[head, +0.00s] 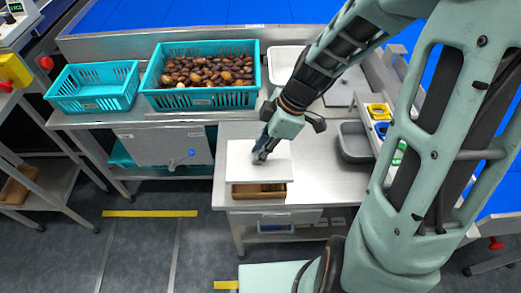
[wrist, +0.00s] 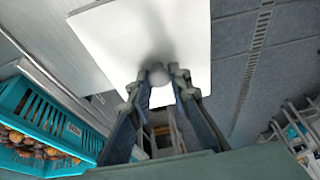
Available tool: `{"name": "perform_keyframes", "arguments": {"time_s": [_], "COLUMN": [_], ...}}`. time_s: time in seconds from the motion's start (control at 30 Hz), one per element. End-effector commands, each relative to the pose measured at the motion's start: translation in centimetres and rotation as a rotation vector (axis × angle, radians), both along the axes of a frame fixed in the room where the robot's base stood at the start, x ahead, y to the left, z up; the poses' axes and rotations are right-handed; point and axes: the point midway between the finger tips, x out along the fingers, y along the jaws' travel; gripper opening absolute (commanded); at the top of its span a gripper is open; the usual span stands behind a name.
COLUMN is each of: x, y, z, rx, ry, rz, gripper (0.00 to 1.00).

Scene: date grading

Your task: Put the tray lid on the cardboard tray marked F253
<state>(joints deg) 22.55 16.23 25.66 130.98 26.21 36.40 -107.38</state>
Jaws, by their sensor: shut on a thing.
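The tray lid (head: 243,163) is a flat white panel. In the head view it is over the cardboard tray (head: 258,191), whose brown front wall shows under the lid's near edge. I cannot tell whether the lid rests on the tray or hangs just above it. No F253 mark is readable. My gripper (head: 262,157) is above the lid, shut on its knob. In the wrist view the round knob (wrist: 158,75) is between the fingertips (wrist: 159,84), and the white lid (wrist: 120,35) fills the upper middle. The tray's contents are mostly hidden.
A teal crate of dates (head: 200,97) and a nearly empty teal crate (head: 93,104) stand at the back left. A grey bin (head: 355,152) and coloured items (head: 380,120) are right of my gripper. The steel table (head: 315,180) is bare between tray and bin.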

Motion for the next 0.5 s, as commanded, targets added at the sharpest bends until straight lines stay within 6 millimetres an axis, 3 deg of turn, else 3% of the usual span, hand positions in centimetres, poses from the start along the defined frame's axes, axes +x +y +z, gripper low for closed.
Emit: {"name": "perform_keyframes", "arguments": {"time_s": [0.27,0.5], "x": [0.2,0.2], "y": [0.0,0.0], "z": [-0.2,-1.6], "rx": [0.0,0.0], "ry": [-0.007,-0.006], "rz": [-0.002,-0.001], "gripper": [0.0,0.0]}}
